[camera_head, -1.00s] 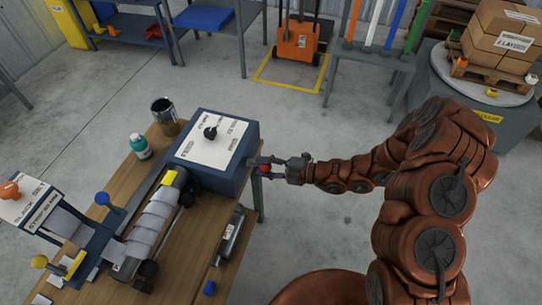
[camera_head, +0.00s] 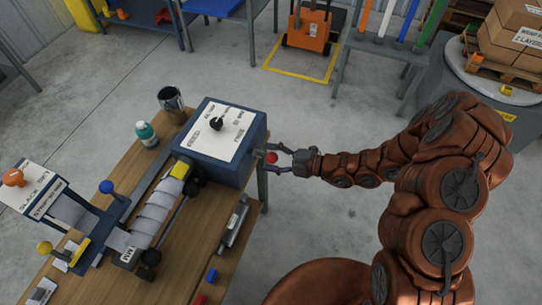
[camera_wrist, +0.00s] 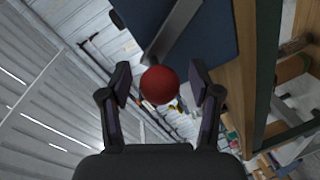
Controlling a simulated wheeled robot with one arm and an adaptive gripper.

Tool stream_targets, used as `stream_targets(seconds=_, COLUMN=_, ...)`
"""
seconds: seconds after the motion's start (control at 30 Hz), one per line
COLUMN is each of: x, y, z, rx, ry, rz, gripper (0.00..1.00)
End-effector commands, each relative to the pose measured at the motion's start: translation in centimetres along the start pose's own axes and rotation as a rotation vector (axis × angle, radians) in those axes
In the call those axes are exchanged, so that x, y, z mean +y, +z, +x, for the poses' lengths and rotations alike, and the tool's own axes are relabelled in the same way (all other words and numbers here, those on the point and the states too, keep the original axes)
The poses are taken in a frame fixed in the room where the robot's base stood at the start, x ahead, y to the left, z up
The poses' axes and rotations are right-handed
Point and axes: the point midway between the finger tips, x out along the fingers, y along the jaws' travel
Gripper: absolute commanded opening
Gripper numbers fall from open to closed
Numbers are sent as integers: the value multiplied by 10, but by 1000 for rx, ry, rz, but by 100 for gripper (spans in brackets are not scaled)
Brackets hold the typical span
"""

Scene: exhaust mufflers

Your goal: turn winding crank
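The winding crank is on the right side of the blue box (camera_head: 226,142), on the wooden bench. Its red ball knob (camera_head: 271,157) shows just off the box side. In the wrist view the red knob (camera_wrist: 160,85) hides part of the grey crank arm (camera_wrist: 176,32), which runs up to the blue panel. My gripper (camera_head: 277,159) is open, with one finger on each side of the knob. In the wrist view my gripper (camera_wrist: 164,92) shows a clear gap between the knob and the right finger, and a narrower gap on the left.
The bench (camera_head: 188,238) also holds a grey roll (camera_head: 150,217), a metal can (camera_head: 171,103), a teal bottle (camera_head: 146,134) and a grey cylinder (camera_head: 234,222). An orange cart (camera_head: 309,28) stands behind. Floor right of the box is clear around my arm.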

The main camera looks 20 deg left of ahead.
Motion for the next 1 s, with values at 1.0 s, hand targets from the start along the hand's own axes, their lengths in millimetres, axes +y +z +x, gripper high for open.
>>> stream_targets(seconds=1.0, x=0, y=1, z=-80, rx=-4, ry=0, rz=1, gripper=63)
